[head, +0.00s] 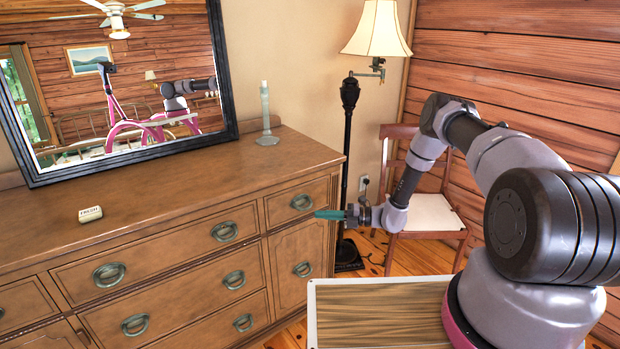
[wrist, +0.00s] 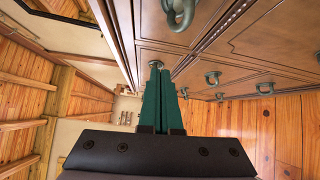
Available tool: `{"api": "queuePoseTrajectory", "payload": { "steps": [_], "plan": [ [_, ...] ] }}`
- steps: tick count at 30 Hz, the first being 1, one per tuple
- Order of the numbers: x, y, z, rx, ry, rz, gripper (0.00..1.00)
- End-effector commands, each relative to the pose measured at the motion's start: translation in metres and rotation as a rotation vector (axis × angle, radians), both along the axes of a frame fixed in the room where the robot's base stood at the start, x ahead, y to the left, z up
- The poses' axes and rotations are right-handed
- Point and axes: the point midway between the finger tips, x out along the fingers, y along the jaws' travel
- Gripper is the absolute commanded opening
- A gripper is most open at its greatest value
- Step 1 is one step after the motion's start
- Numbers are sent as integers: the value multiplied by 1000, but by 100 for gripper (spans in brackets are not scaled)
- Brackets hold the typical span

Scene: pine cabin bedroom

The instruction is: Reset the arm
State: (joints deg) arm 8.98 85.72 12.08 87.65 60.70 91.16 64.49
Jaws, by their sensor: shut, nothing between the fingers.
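My arm reaches in from the right in the head view, bent at the elbow. My gripper (head: 322,214) has green fingers that point left toward the front of the wooden dresser (head: 190,180). The gripper is shut and empty. In the wrist view the two green fingers (wrist: 158,68) lie side by side, with the dresser front and its ring handles to their upper right. I cannot tell the exact gap between the fingertips and the dresser.
A small white box (head: 90,214) and a glass candlestick (head: 266,115) stand on the dresser top, with a framed mirror (head: 232,75) behind. A floor lamp (head: 349,130) and a wooden chair (head: 435,212) stand behind my arm. The dresser drawers look closed.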

Motion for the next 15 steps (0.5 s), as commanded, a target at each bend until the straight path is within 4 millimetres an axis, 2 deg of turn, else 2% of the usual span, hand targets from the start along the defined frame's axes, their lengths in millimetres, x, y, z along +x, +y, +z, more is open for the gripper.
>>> {"api": "queuePoseTrajectory", "payload": {
  "steps": [1,7,15],
  "plan": [
    [6,-1,23,-26,-63,31,0],
    [6,-7,116,-170,-379,208,0],
    [-20,-26,232,-365,-814,451,0]
  ]
}}
